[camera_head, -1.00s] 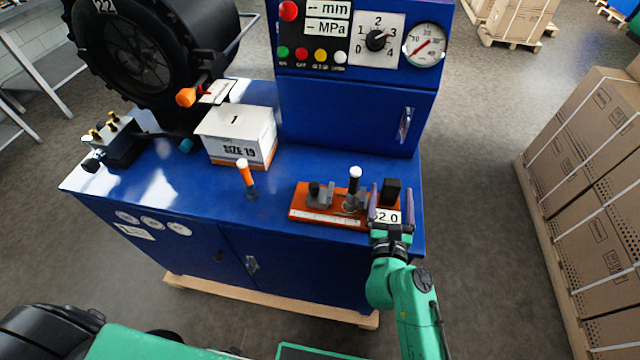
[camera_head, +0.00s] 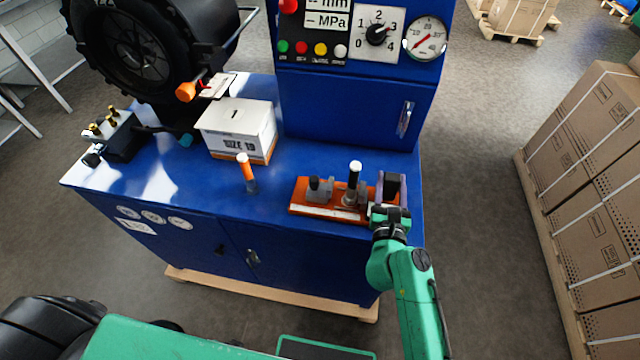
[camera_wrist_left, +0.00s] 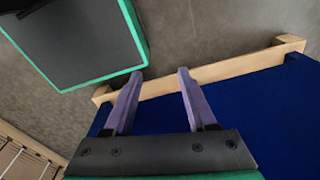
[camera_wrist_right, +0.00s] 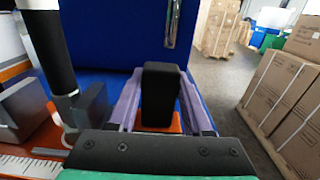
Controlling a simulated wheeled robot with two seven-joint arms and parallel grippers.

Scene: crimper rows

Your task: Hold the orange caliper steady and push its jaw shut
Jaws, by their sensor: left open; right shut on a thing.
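The orange caliper (camera_head: 300,196) lies along the front right of the blue bench top, with a white scale on its front. On it stand a grey block with a short black knob (camera_head: 315,184), a black lever with a white tip (camera_head: 354,178), and a black block (camera_head: 391,185) at the right end. My right gripper (camera_head: 391,182) is shut on that black block, which shows between its purple fingers in the right wrist view (camera_wrist_right: 160,95). My left gripper (camera_wrist_left: 155,75) is open and empty in the left wrist view, and is not seen in the head view.
An orange-handled lever (camera_head: 246,170) stands on the bench left of the caliper, with a white box (camera_head: 235,128) behind it. The blue control cabinet (camera_head: 350,105) rises behind. Cartons (camera_head: 585,170) stand on the floor at right.

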